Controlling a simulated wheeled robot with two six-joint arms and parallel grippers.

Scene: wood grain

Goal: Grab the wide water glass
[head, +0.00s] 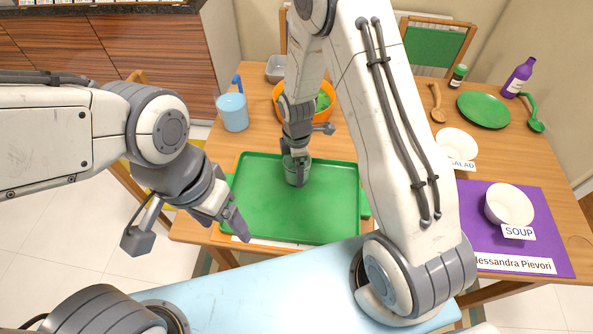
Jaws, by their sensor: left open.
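A wide, greyish see-through glass (304,174) stands on the green tray (325,222), near its far edge. My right gripper (297,166) points down at the glass, with a finger overlapping it in the picture. The gripper and wrist hide part of the glass, and I cannot tell whether the fingers are closed on it. My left gripper (234,222) is open and empty near the tray's left front side, apart from the glass.
A blue pitcher (233,113) and an orange bowl (281,98) with greens stand behind the tray. White bowls (509,206) (457,143), a green plate (484,110) and a purple bottle (518,77) are to the right. My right arm crosses the table's middle.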

